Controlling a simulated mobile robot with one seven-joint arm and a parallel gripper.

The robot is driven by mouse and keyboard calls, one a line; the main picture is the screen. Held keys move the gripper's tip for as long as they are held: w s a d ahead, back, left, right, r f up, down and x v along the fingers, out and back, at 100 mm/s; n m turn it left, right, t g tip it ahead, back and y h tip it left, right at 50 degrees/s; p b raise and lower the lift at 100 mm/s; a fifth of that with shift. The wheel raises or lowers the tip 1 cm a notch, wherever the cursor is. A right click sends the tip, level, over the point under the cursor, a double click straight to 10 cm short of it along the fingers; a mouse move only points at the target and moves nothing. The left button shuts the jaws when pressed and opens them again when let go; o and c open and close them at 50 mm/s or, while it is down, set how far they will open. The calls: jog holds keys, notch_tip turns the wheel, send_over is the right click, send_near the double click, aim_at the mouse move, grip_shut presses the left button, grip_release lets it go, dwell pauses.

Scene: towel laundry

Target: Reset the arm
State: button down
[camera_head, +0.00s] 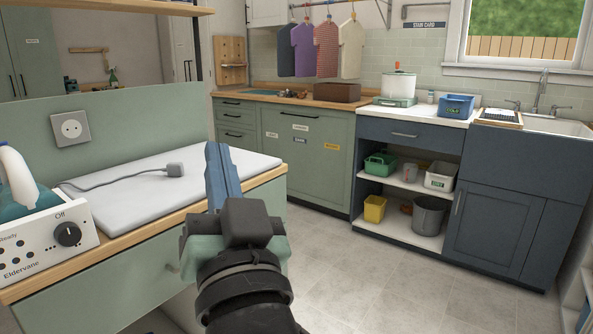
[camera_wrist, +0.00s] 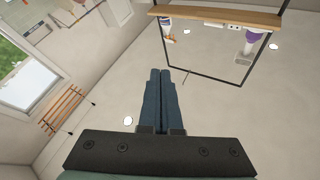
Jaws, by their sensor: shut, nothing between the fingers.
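My gripper (camera_head: 222,170) is raised in the middle of the head view, over the floor beside the green cabinet's right edge. Its blue fingers point up and are closed together. In the wrist view my gripper (camera_wrist: 160,75) shows two blue fingers side by side with nothing between them. Beyond them are the ceiling and upper walls.
A device with a dial (camera_head: 67,234) and a socket (camera_head: 71,129) are there too. Open shelves (camera_head: 400,231) hold bins at right. Grey floor (camera_head: 340,270) between is clear.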

jog(key=s+d+r+t+h, duration=0.3)
jog(key=s+d+r+h, duration=0.1)
jog(key=s+r, duration=0.25)
jog(key=s+d+r+t+h, duration=0.3)
jog(key=s+d+r+h, duration=0.15)
jog(key=r, duration=0.35)
notch_tip(320, 180, up, 29)
jog(key=y+p, duration=0.1)
jog(key=p, duration=2.9)
jog(key=shift+w+a, duration=0.2)
